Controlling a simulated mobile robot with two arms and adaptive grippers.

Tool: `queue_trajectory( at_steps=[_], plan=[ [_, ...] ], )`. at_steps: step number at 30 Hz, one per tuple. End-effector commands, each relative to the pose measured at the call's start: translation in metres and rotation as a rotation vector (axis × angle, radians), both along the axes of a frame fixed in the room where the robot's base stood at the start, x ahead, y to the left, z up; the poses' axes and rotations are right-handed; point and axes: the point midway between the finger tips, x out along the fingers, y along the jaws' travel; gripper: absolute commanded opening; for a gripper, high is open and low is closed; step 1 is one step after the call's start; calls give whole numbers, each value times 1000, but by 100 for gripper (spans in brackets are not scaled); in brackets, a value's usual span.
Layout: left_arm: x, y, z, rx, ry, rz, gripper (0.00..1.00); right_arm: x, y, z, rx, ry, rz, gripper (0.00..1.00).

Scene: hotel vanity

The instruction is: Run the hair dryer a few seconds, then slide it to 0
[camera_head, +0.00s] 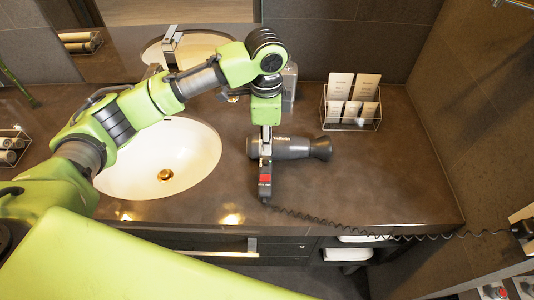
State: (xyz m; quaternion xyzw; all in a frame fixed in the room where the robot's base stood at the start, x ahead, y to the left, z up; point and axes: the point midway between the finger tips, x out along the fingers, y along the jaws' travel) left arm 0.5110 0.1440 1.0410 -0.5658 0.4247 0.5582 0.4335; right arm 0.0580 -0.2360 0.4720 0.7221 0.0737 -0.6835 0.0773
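The dark grey hair dryer (294,148) lies on the brown vanity counter (385,185), right of the sink. Its barrel points right. Its handle (265,190) extends toward the counter's front edge and bears a small red part (265,178). A coiled cord runs from the handle to the right wall. My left gripper (266,152) reaches down from above, at the junction of barrel and handle. Its fingertips overlap the dryer, so I cannot tell whether they are shut on it or only beside it. The slider's setting is too small to read. My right gripper is out of view.
The white sink (165,165) is left of the dryer. A wire rack with cards (351,104) stands behind right, and a clear bottle (290,82) stands behind my gripper. Another rack (12,145) is at far left. The counter right of the dryer is clear.

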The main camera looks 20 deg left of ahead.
Motion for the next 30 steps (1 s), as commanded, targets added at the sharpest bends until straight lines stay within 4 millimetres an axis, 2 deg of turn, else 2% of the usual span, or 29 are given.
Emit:
queue_trajectory(
  at_steps=[2,4,9,12,16,24,27,30],
  plan=[
    [-1,1,-17,3,5,3,19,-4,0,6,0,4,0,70],
    [0,1,-31,2,4,3,19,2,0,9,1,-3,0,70],
    [0,0,-59,0,2,2,19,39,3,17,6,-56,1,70],
    [1,0,-70,0,0,3,19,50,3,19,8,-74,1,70],
    [2,0,-77,0,-1,1,19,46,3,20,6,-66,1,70],
    [2,0,-79,1,-2,1,19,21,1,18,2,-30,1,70],
    [2,0,-79,1,-2,1,0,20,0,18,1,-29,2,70],
    [2,0,-78,1,-2,1,0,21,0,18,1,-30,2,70]
  ],
)
